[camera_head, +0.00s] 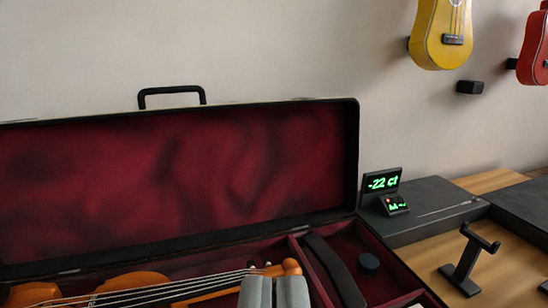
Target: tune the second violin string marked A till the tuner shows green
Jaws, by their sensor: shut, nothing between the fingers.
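An orange-brown violin (140,280) lies in an open case along the bottom edge. Its strings run right toward the scroll (290,266). My gripper (275,283), with two grey fingers, is at the bottom centre, in front of the violin's head. It is shut and empty. It hides part of the pegbox, so I cannot make out the A peg or its mark. The tuner (383,181) stands beyond the case's right side. Its upper screen reads "-22 ct" in green digits. Its lower panel (395,204) has a red light and small green text, perhaps a note name.
The case lid (180,180), lined dark red, stands open behind the violin. A black stand (467,262) is on the wooden table at right. Yellow (442,35) and red (535,50) instruments hang on the wall.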

